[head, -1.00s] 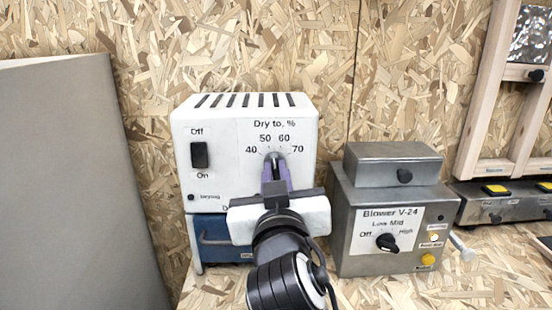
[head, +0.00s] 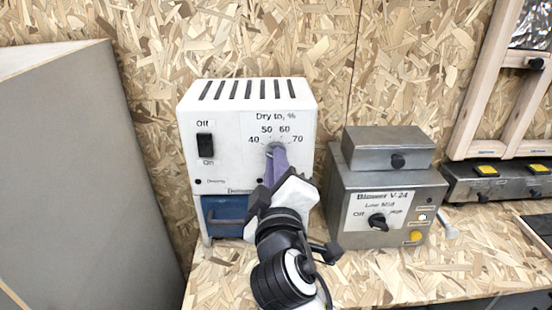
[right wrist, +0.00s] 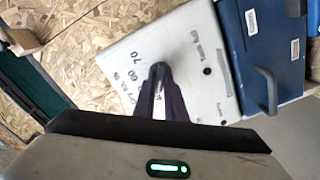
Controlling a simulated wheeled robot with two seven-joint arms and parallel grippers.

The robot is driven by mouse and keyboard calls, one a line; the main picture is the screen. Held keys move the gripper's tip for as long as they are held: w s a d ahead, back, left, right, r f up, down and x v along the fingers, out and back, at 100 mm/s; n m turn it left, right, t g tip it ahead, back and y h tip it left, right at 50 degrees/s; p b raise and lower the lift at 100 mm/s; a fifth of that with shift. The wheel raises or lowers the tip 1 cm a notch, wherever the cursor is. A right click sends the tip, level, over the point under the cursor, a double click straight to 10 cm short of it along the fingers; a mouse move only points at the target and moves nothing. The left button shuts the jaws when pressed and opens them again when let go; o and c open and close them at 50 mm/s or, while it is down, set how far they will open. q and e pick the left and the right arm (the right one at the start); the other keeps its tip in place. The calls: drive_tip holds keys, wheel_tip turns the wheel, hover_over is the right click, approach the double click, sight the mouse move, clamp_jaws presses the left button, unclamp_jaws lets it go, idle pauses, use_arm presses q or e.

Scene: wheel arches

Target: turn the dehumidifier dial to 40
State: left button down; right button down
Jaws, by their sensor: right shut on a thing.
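The white dehumidifier (head: 225,165) has a dial marked "Dry to, %" with 40, 50, 60 and 70 around its upper side. My right gripper (head: 275,155) is at the dial, its purple fingers shut on the knob and its body rolled to a slant. In the right wrist view, the fingers (right wrist: 160,98) close around the dark dial knob (right wrist: 159,70). The gripper covers most of the knob, and I cannot tell which number it points to. My left gripper is out of view.
A black rocker switch (head: 205,146) sits left of the dial. A large grey panel (head: 75,170) stands at the left.

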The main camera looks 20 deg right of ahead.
drive_tip(key=shift+f+n, duration=0.15)
drive_tip(key=shift+n, duration=0.45)
drive_tip(key=c, duration=1.8)
unclamp_jaws()
wheel_tip(320, 180, up, 10)
drive_tip(key=shift+r, duration=0.1)
